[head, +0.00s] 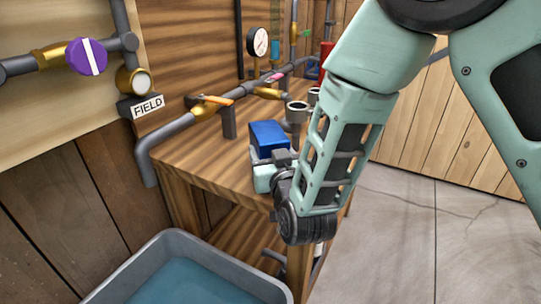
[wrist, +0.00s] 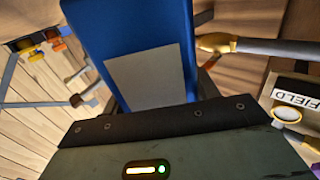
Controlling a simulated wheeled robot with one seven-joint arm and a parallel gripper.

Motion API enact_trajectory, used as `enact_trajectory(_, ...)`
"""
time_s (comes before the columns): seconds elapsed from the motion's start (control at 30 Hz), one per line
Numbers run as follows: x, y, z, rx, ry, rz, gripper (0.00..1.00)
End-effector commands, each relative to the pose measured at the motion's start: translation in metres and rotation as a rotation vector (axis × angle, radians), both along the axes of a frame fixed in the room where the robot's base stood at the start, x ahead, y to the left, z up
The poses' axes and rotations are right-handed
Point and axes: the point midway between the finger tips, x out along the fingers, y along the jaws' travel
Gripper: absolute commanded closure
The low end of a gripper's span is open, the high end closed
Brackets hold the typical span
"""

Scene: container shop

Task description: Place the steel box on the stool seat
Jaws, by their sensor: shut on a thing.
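A blue box (head: 268,138), the only box in view and probably the steel box, is at my gripper (head: 281,158) in the head view, over the wooden bench. In the wrist view the blue box (wrist: 135,28) fills the upper middle, with a plain grey patch (wrist: 152,78) on its near face. My gripper is shut on the box; its fingertips are mostly hidden. I cannot tell whether the box touches the bench top. No stool seat can be made out in either view.
The wooden bench (head: 195,160) carries grey pipes with an orange-handled valve (head: 210,99) and grey cups (head: 297,111). A pressure gauge (head: 258,41) stands behind. A grey tub (head: 180,243) with blue contents is at the lower left. Concrete floor (head: 400,235) at right is open.

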Motion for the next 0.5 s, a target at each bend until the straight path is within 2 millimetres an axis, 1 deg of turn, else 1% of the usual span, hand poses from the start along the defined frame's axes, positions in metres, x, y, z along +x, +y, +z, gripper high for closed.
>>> enact_trajectory(0.07,0.0002,0.0003,-0.0036,0.002,-0.005,0.000,0.82)
enact_trajectory(0.27,0.0001,0.0002,-0.0040,0.003,-0.004,0.000,0.82)
enact_trajectory(0.3,-0.0001,0.0001,-0.0055,0.001,-0.001,0.000,0.35)
enact_trajectory(0.37,-0.0002,-0.0001,-0.0055,0.000,-0.001,0.000,0.19)
enact_trajectory(0.5,-0.0002,-0.0001,-0.0054,0.000,-0.001,0.000,0.19)
